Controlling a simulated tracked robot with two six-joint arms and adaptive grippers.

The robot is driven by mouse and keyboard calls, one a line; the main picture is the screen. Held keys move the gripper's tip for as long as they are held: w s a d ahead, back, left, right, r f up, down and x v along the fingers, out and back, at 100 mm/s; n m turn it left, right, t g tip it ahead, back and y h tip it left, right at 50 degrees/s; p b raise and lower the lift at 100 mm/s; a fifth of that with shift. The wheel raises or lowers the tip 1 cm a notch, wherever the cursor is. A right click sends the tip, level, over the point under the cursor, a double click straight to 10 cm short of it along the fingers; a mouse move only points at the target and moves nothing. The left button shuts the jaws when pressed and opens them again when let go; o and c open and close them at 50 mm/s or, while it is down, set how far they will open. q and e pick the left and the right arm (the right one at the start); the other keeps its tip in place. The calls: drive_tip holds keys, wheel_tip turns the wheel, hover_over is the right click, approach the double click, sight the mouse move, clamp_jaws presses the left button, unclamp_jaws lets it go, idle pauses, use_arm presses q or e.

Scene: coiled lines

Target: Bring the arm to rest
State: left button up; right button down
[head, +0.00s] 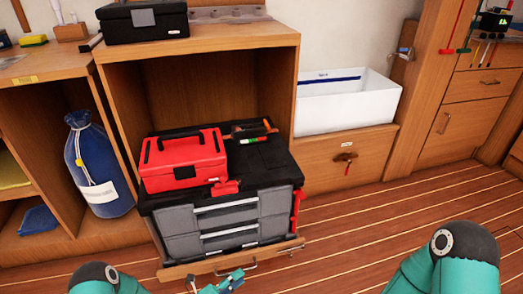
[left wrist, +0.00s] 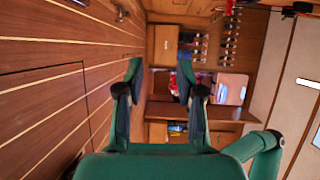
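My left gripper (head: 226,282) shows in part at the bottom edge of the head view, in front of the toolbox cabinet. In the left wrist view its two teal and dark fingers (left wrist: 160,70) stand wide apart with nothing between them. My teal left arm shows at the bottom left of the head view. My right arm shows at the bottom right, and its gripper is outside both views.
A red toolbox (head: 185,160) lies on a grey and black drawer chest (head: 228,222) in a wooden cabinet. A blue bag (head: 98,165) stands left. A white bin (head: 345,105) sits right. The striped wooden floor (head: 350,225) is clear between my arms.

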use_arm(q)
drive_tip(key=s+d+r+m+g, duration=0.2)
drive_tip(key=s+d+m+g, duration=0.2)
drive_tip(key=s+m+g, duration=0.35)
drive_tip(key=s+d+r+m+g, duration=0.1)
drive_tip(key=s+d+m+g, duration=0.3)
drive_tip(key=s+m, duration=0.5)
drive_tip(key=s+a+f+m+g+y, duration=0.4)
drive_tip(key=s+a+m+y, duration=0.3)
drive_tip(key=s+a+m, duration=0.6)
drive_tip(key=w+d+m+t+y+p, duration=0.15)
drive_tip(key=w+m+t, duration=0.45)
drive_tip(key=m, duration=0.7)
wheel_tip(320, 180, up, 37)
drive_tip(key=w+g+p, duration=0.1)
drive_tip(key=p, duration=3.5)
drive_tip(key=shift+a+p, duration=0.15)
drive_tip(key=shift+p, duration=0.15)
